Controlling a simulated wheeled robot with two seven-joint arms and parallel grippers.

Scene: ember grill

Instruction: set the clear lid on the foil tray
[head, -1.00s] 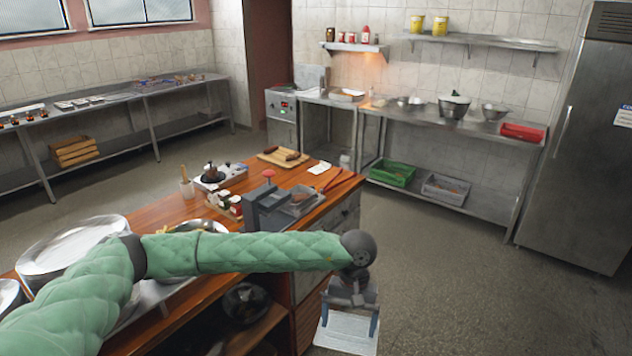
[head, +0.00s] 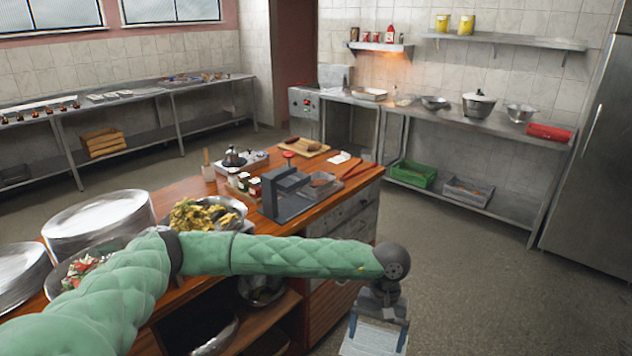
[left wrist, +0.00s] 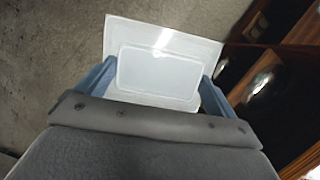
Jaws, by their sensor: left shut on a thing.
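My left gripper (head: 380,322) is at the lower middle of the head view, past the right end of the wooden counter and over the floor. It is shut on the clear lid (head: 373,340), a pale see-through rectangle. In the left wrist view the lid (left wrist: 158,72) sits between the two blue fingers, with a raised middle panel and a flat rim. What looks like the foil tray (head: 322,182), a small silver tray with brownish food, lies on the counter behind a grey block-shaped device, which partly hides it. The lid is apart from it. My right gripper is out of view.
The wooden counter (head: 185,187) holds the grey device (head: 287,194), a pan of yellow food (head: 203,214), stacked plates (head: 97,222), a cutting board (head: 303,148) and red tongs (head: 357,170). Open floor (head: 470,290) lies to the right. Dark bowls sit on the shelf below.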

